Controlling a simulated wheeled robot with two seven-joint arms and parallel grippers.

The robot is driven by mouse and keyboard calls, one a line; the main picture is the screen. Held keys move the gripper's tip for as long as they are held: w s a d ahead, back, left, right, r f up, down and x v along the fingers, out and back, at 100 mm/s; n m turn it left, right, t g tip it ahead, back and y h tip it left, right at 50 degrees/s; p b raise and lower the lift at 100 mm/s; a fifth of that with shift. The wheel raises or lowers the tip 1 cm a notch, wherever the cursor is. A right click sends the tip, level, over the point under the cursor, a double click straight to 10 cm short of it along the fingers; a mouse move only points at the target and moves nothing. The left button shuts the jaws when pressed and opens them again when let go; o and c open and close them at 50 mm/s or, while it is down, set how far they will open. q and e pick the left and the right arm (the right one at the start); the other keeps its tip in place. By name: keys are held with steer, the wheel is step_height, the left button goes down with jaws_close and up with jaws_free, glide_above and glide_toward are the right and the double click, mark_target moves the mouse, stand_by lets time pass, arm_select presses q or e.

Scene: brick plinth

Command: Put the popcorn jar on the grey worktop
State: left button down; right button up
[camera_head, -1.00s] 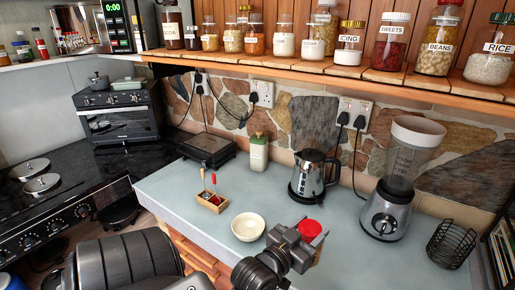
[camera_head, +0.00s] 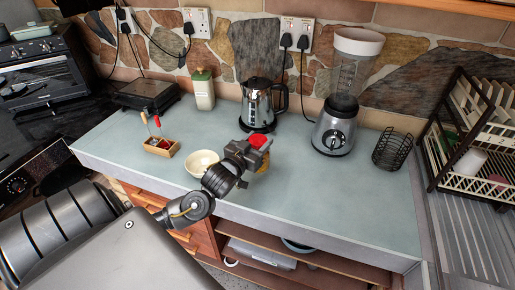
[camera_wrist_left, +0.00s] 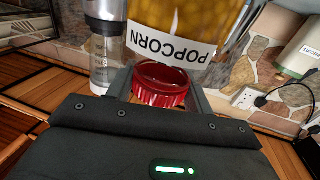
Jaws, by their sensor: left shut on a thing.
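The popcorn jar is in my left gripper (camera_head: 254,148), which is shut on its red lid (camera_head: 261,142). In the head view only the lid and a little of the yellow-orange body (camera_head: 264,164) show; the gripper hides the rest. In the left wrist view the jar's label (camera_wrist_left: 170,45) reads POPCORN, upside down in the picture, and the fingers flank the red lid (camera_wrist_left: 160,84). The grey worktop (camera_head: 330,190) lies beneath the jar in the head view. I cannot tell whether the jar's base touches it. My right gripper is not in view.
A cream bowl (camera_head: 202,164) is just left of the jar. A kettle (camera_head: 258,105) stands behind it and a blender (camera_head: 337,125) to the right. A wire basket (camera_head: 392,149) and dish rack (camera_head: 480,150) are farther right. The worktop's right front is clear.

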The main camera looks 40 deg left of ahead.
arm_select(q)
steer(key=shift+w+a+f, duration=0.3)
steer(key=shift+w+f, duration=0.1)
steer(key=shift+f, duration=0.1)
step_height(320, 180, down, 2)
steer(key=shift+w+a+f+p, duration=0.1)
steer(key=shift+p, duration=0.6)
steer(key=shift+f, duration=0.55)
steer(key=c, duration=1)
jaws_free()
steer(key=shift+f, duration=0.25)
steer(key=shift+c, duration=0.2)
steer(key=o, duration=0.4)
steer(key=shift+o, duration=0.2)
steer(key=shift+s+r, duration=0.1)
steer(key=shift+s, duration=0.1)
